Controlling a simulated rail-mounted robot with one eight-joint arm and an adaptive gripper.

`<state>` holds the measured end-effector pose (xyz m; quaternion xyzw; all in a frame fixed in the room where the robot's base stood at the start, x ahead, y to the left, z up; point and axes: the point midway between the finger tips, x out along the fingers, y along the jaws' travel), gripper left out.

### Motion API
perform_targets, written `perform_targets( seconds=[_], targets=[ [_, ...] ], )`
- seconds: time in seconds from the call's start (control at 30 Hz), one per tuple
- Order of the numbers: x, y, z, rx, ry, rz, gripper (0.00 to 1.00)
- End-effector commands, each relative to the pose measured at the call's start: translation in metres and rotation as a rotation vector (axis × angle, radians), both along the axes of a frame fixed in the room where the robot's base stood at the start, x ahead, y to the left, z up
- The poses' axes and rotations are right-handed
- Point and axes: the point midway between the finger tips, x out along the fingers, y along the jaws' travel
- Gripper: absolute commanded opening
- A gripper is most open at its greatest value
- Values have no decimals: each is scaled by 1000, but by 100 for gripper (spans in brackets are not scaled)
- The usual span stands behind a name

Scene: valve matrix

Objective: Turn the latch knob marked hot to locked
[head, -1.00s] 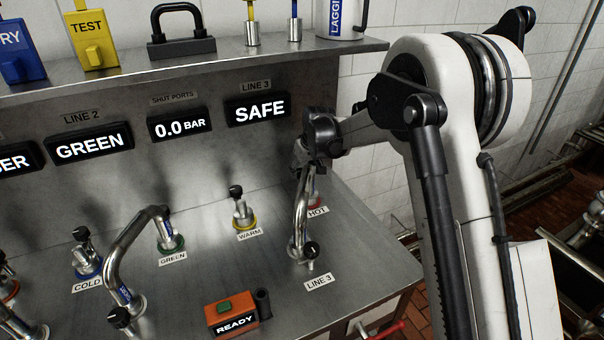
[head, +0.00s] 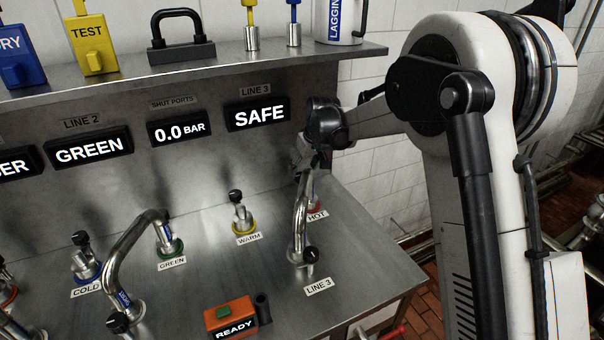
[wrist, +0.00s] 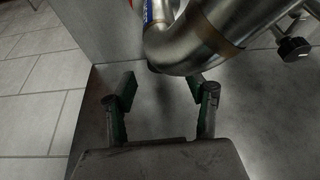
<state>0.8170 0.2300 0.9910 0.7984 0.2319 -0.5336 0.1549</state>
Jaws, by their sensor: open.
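The HOT label (head: 317,215) is on the bench top at the right, beside a partly visible red ring (head: 313,207). The latch knob at HOT is hidden behind the pipe and my gripper in the head view. A bent steel pipe (head: 300,215) runs from the LINE 3 end up toward HOT. My gripper (head: 303,163) is at the upper end of this pipe. In the wrist view my gripper (wrist: 160,95) is open with nothing between its fingers. A steel pipe bend (wrist: 185,45) is just beyond the fingers. I cannot tell whether they touch.
A dark knob (wrist: 293,48) shows at the upper right in the wrist view. The LINE 3 knob (head: 311,254), WARM port (head: 240,215) and another bent pipe (head: 125,250) stand on the bench. The SAFE display (head: 257,115) is behind. The bench's right side is clear.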

Motion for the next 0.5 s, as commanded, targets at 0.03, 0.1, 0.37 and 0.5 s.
perform_targets(
  seconds=[0.03,0.1,0.37,0.5],
  targets=[
    [-4,-3,10,0,0,0,50],
    [-8,-5,23,0,0,0,50],
    [-20,-13,58,0,0,1,50],
    [-23,-14,66,0,0,1,50]
  ],
)
